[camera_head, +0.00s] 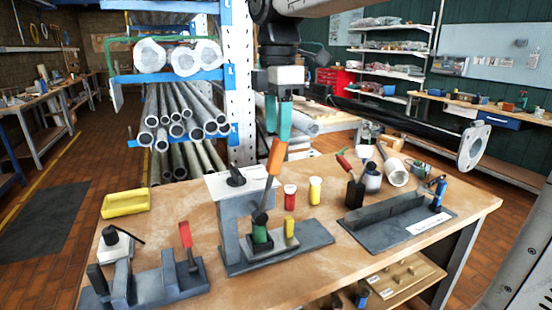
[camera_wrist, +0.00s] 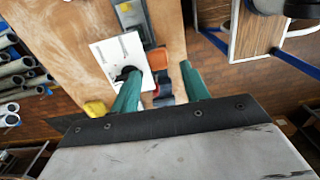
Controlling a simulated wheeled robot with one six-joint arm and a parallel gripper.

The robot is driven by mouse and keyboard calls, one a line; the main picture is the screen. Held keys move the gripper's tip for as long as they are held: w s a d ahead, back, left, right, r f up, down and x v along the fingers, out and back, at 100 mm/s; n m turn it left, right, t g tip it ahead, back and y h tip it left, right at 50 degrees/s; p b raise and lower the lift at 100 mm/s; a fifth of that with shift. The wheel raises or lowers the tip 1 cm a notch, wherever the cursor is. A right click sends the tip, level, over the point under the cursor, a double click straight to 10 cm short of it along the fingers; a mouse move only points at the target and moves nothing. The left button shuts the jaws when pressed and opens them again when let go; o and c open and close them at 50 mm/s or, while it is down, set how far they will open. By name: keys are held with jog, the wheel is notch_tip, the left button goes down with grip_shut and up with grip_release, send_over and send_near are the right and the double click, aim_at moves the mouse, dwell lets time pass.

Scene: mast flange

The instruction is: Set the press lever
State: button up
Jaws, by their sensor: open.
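The press (camera_head: 232,230) stands at the middle of the workbench, a grey block with a pale top plate and a black knob. Its lever has an orange handle (camera_head: 276,157) that points up and leans slightly right. My gripper (camera_head: 278,128) points down just above the handle's top, its green fingers apart and empty. In the wrist view the orange handle (camera_wrist: 157,58) shows between the open fingertips (camera_wrist: 161,70); I cannot tell whether they touch it. The press's pale top plate also shows in the wrist view (camera_wrist: 108,56), partly behind the left finger.
A left fixture with a red handle (camera_head: 186,235), a yellow tray (camera_head: 125,204), red and yellow cylinders (camera_head: 290,197) and a right fixture (camera_head: 395,222) share the workbench (camera_head: 310,275). A tube rack (camera_head: 185,78) stands behind. The front right of the bench top is clear.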

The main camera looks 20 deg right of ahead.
aim_at(276, 159)
notch_tip(276, 159, down, 8)
jog(key=shift+r, duration=0.1)
dwell(0.4)
jog(key=shift+c, duration=0.3)
grip_shut()
jog(key=shift+a, duration=0.1)
